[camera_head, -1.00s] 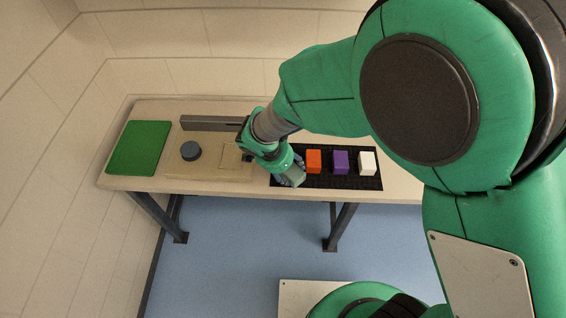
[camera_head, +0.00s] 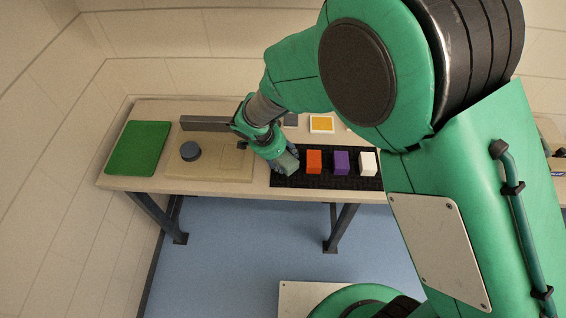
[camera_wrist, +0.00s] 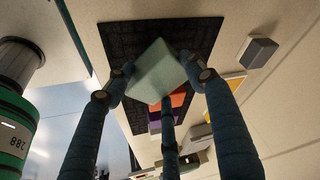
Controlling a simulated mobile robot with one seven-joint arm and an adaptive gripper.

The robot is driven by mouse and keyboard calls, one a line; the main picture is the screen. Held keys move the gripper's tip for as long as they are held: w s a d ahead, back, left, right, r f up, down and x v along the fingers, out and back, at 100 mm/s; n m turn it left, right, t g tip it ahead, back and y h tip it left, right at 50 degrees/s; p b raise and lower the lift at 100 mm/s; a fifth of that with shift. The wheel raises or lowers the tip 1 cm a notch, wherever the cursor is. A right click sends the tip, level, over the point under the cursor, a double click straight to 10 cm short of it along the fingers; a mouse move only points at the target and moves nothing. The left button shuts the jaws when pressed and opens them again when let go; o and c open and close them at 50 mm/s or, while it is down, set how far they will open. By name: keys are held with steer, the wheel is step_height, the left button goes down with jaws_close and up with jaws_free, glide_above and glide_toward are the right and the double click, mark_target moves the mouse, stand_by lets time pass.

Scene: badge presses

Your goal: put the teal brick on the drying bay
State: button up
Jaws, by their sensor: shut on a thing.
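The teal brick (camera_wrist: 155,72), a pale grey-green block, is held between the fingers of my gripper (camera_wrist: 160,82) in the wrist view. In the head view my gripper (camera_head: 283,157) and the brick (camera_head: 289,163) are over the left end of a black mat (camera_head: 325,182). The brick looks raised off the mat, though the gap is hard to judge. A flat green pad (camera_head: 138,148) lies bare at the far left of the table. No label shows which surface is the drying bay.
An orange block (camera_head: 314,162), a purple block (camera_head: 341,163) and a white block (camera_head: 368,163) stand on the black mat. A yellow-and-white tray (camera_head: 322,124) is behind.

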mark_target(281, 161)
steer(key=shift+f+b, duration=0.3)
steer(key=shift+f, duration=1.2)
steer(key=o, duration=1.3)
steer(key=shift+f, duration=0.1)
steer(key=shift+o, duration=0.2)
steer(key=p+v, duration=0.2)
steer(key=v, duration=1)
